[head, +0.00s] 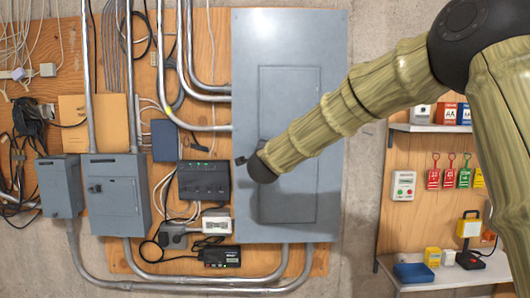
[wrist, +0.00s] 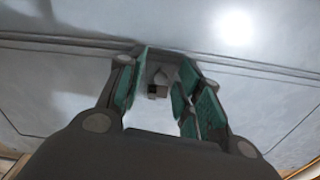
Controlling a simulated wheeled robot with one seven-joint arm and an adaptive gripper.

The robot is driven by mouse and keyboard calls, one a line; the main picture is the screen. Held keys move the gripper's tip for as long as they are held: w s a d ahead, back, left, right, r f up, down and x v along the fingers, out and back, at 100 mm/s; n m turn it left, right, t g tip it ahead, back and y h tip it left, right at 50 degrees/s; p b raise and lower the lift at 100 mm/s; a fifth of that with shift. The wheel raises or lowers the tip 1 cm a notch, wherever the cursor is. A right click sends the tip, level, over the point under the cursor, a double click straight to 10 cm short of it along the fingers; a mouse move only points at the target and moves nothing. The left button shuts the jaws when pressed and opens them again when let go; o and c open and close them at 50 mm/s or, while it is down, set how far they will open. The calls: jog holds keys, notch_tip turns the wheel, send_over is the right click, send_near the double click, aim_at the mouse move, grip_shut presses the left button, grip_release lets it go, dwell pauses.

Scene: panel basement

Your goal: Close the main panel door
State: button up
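The main panel (head: 290,35) is a large grey metal box on the wall, in the middle of the head view. Its door (head: 297,92) is a tall rectangle in the panel face and looks flush or nearly so; I cannot tell if a small gap remains. In the wrist view the grey door surface (wrist: 60,78) fills much of the background, with a long seam across it. My gripper (wrist: 166,65) is open, its teal-padded fingers apart on either side of a small grey latch (wrist: 160,78). Contact is unclear. In the head view my arm's end hides most of the gripper.
Left of the panel are a grey disconnect box (head: 118,190), a smaller grey box (head: 60,185) and a black device (head: 203,180). Conduits run above and below. Right are shelves, with a blue bin (head: 413,272) and hanging tags (head: 450,178). My arm crosses the panel's right side.

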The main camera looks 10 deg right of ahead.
jog(key=v, duration=1.1)
jog(key=shift+s, duration=0.25)
jog(key=shift+a, duration=0.1)
jog(key=s+f+n+g+y+b, duration=0.1)
jog(key=s+f+n+g, duration=0.15)
jog(key=f, duration=1.25)
jog(key=s+f+n+g+y+b, duration=0.15)
jog(key=f+n, duration=0.25)
jog(key=f, duration=1.1)
jog(key=s+f+n+g+b, duration=0.1)
jog(key=s+f+n+g, duration=0.15)
jog(key=f, duration=1.15)
jog(key=s+d+f+n+g+y+b, duration=0.1)
jog(key=s+d+f+n+g, duration=0.2)
jog(key=s+f, duration=1.05)
jog(key=s+f+n+g+b, duration=0.25)
jog(key=s+f+n, duration=0.25)
jog(key=s+f, duration=0.85)
jog(key=s+d+f+n+g, duration=0.1)
jog(key=s+f+n+g, duration=0.1)
jog(key=s+f, duration=0.5)
jog(key=s+d+f+n+g+b, duration=0.1)
jog(key=s+f+n+g, duration=0.2)
jog(key=s+f, duration=0.4)
jog(key=s, duration=0.7)
jog(key=shift+s+d+g, duration=0.2)
jog(key=shift+d+g, duration=0.1)
jog(key=shift+d, duration=0.1)
